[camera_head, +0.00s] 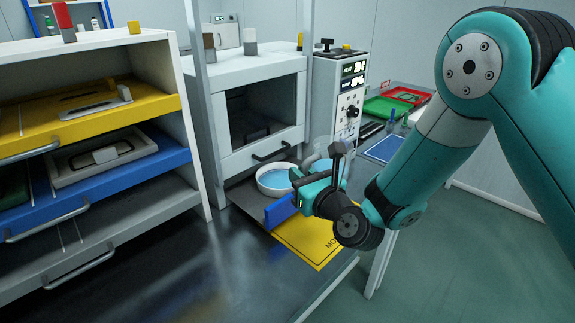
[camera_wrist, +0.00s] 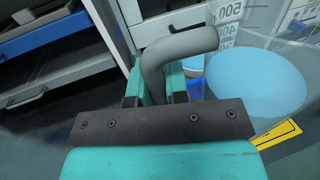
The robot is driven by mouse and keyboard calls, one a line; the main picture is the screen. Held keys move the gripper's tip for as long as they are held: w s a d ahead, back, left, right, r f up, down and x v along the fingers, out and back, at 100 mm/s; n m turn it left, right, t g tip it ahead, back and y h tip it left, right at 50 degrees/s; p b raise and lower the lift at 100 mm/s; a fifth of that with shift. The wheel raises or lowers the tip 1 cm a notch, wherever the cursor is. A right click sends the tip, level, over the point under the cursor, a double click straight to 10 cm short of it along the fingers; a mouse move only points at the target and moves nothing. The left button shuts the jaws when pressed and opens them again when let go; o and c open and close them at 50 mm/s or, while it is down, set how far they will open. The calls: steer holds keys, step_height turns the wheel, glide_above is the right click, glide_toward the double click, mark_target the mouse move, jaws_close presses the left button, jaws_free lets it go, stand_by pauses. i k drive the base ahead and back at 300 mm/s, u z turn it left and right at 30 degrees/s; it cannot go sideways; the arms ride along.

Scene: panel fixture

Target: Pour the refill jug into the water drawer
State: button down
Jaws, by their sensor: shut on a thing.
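The clear refill jug (camera_wrist: 225,60) has printed volume marks and blue water inside. It shows large in the wrist view, beside my gripper (camera_wrist: 165,88), which is shut on its grey curved handle (camera_wrist: 180,48). In the head view the jug (camera_head: 321,164) is faint and partly hidden behind my gripper (camera_head: 318,182). A round white basin with blue water (camera_head: 275,181) sits low in front of the white cabinet, just left of the jug. I cannot tell whether this basin is the water drawer. I see no stream of water from the jug.
A blue upright plate (camera_head: 280,211) stands in front of the basin, beside a yellow sheet (camera_head: 308,241). A rack with yellow and blue drawers (camera_head: 95,112) is at left. A control box (camera_head: 342,90) and red and green trays (camera_head: 398,103) are behind. The dark front surface is clear.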

mark_target(266, 195)
steer(key=i, duration=0.9)
